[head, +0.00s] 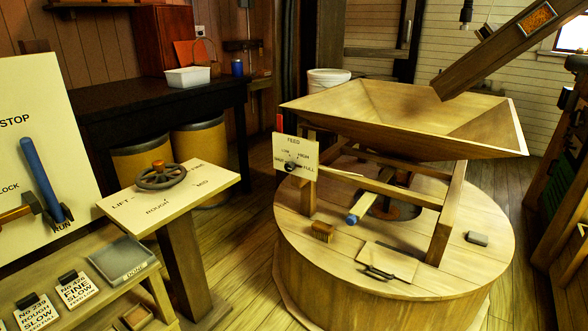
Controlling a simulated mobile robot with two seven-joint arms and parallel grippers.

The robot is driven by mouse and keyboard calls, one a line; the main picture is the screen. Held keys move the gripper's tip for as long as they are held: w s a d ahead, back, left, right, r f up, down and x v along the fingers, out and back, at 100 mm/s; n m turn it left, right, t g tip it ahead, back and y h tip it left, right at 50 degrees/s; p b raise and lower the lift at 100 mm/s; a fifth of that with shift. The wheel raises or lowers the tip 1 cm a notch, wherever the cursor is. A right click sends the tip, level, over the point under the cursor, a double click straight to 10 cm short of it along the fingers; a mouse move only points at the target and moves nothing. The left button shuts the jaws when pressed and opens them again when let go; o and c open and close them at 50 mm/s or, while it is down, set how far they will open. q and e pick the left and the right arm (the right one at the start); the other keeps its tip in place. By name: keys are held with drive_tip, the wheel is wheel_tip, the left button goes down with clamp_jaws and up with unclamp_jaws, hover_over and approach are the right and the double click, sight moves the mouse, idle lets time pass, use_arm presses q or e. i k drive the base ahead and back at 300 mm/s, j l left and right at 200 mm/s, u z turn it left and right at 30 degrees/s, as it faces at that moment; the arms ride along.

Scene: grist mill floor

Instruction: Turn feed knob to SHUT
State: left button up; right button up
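The feed knob (291,167) is a small dark knob on a pale upright panel (306,182) headed FEED. The panel is fixed to the wooden frame at the front left of the hopper (400,105). The words LOW, HIGH and FULL show around the knob, and a small word at its left is too blurred to read surely. Which mark the knob points to is too small to tell. Neither of my grippers is in view, and nothing is touching the knob.
The hopper frame stands on a round wooden millstone casing (300,225). A small brown block (323,231) and a dark tool (378,272) lie on it. A pedestal with a handwheel (161,177) stands left of it. A board with a blue lever (42,175) is at far left.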

sight(289, 167)
drive_tip(key=i+j+z, duration=0.15)
drive_tip(key=i+z, duration=0.25)
drive_tip(key=i+j+z, duration=0.2)
drive_tip(key=z, duration=0.15)
drive_tip(key=i+j+z, duration=0.2)
drive_tip(key=j+z, duration=0.2)
